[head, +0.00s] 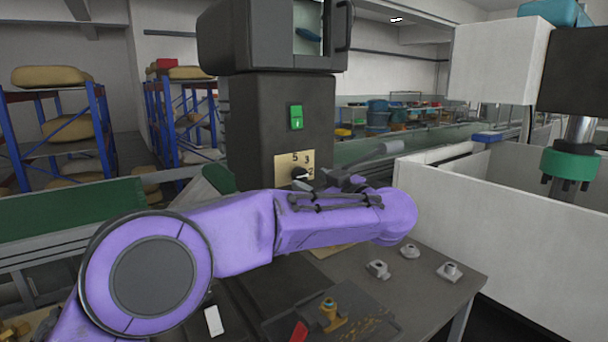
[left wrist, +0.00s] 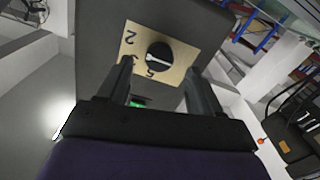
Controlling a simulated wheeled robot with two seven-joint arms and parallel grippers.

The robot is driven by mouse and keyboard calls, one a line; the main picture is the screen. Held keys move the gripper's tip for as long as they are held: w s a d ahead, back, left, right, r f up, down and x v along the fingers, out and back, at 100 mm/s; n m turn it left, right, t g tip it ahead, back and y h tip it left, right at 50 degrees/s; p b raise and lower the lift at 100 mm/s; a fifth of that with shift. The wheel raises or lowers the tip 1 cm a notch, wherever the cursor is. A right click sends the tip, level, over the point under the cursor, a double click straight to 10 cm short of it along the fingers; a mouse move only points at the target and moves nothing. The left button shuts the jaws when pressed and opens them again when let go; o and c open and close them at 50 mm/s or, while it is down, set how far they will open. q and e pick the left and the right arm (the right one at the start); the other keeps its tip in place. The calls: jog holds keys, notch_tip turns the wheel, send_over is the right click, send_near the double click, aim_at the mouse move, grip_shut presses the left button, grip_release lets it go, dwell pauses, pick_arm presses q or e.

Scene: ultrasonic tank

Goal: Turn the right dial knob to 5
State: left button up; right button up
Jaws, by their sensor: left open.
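A round black dial knob (head: 299,173) with a white pointer line sits on a tan number plate (head: 281,166) on the front of a dark machine column (head: 245,130). The digits 5, 3 and 2 show on the plate. The pointer line appears to lie toward the 2 side. The left wrist view shows the knob (left wrist: 158,56) and plate (left wrist: 178,72) turned around. My left gripper (head: 340,181) is open, in front of the plate and right of the knob. In the left wrist view its fingers (left wrist: 158,75) stand either side of the knob's lower area, apparently without gripping it. My right gripper is out of view.
A green switch (head: 296,117) is above the plate. Small metal parts (head: 410,251) and a dark tray (head: 375,323) lie on the grey table (head: 440,292) below. A white-walled enclosure (head: 460,215) stands at the right, with blue shelving (head: 60,125) at the back left.

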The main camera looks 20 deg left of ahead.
aim_at(303, 177)
pick_arm(q)
jog(key=p+x, duration=0.1)
jog(key=x, duration=0.3)
jog(key=shift+w+a, duration=0.1)
jog(key=shift+w, duration=0.15)
jog(key=c, duration=1.1)
jog(key=shift+o, duration=0.2)
